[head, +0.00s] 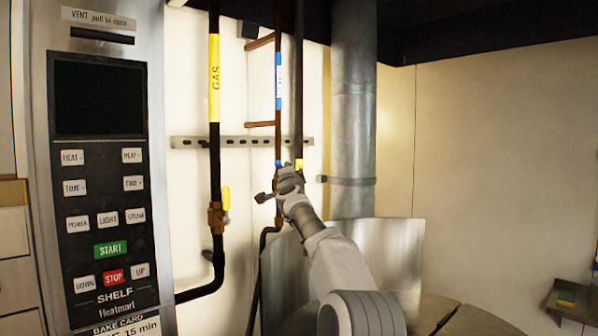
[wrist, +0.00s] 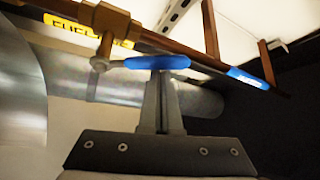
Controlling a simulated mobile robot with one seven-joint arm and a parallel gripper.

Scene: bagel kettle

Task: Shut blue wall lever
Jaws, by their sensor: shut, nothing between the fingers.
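The blue lever (wrist: 158,62) is in the upper middle of the wrist view, joined at its left end to a brass valve (wrist: 104,20) on a brown pipe. It lies at a slant to that pipe. My gripper (wrist: 159,76) is shut and empty, its fingertips right at the underside of the lever in the picture. Whether they touch it I cannot tell. In the head view my gripper (head: 283,182) is in front of the pipe with the blue label (head: 278,82). Only a small blue bit of the lever (head: 278,163) shows there, and the gripper hides most of the valve.
A pipe with a yellow GAS label (head: 214,78) and a yellow-handled valve (head: 226,198) stands to the left. A perforated wall rail (head: 240,142) crosses behind the pipes. A thick metal duct (head: 352,110) stands close on the right. An oven control panel (head: 105,190) is at far left.

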